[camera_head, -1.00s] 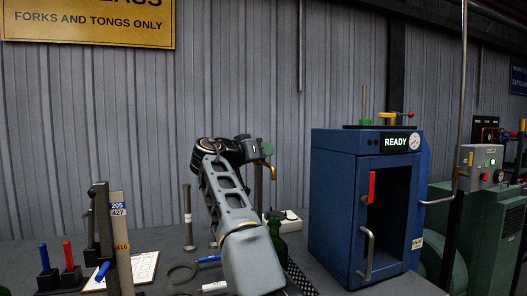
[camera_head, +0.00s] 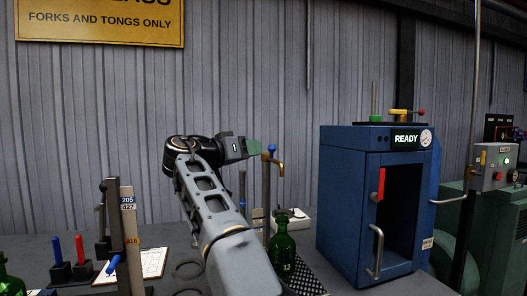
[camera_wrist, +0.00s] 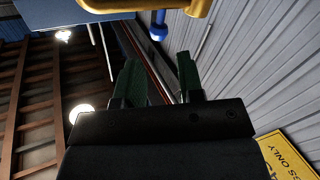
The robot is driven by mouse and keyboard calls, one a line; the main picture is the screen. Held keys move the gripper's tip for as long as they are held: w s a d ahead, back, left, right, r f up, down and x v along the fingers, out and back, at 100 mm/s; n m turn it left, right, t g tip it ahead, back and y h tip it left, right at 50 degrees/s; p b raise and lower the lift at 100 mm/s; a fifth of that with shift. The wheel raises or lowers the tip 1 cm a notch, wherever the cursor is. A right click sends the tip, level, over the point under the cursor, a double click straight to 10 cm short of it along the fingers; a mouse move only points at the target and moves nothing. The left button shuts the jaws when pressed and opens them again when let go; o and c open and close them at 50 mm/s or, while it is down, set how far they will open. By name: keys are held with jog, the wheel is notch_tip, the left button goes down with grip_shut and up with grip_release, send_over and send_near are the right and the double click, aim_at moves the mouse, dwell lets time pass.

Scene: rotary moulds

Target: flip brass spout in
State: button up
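The brass spout (camera_head: 275,161) sits at the top of an upright post (camera_head: 266,195), with its curved end pointing right and down. A blue knob (camera_head: 271,148) stands above it. My gripper (camera_head: 255,147) is just left of the spout, with green fingers. In the wrist view my gripper (camera_wrist: 158,80) is open, with nothing between the fingers. The brass (camera_wrist: 150,5) and blue knob (camera_wrist: 158,27) show at the top there, beyond the fingertips. I cannot tell the exact gap between fingertips and spout.
A blue cabinet (camera_head: 345,205) marked READY, with an open front and handles, stands right. A green bottle (camera_head: 282,247) stands near the post, beside a dark perforated mat (camera_head: 303,280). Handled tools (camera_head: 69,262), a labelled upright (camera_head: 130,235) and a clipboard (camera_head: 150,262) are at left.

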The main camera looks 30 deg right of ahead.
jog(key=shift+v, duration=2.85)
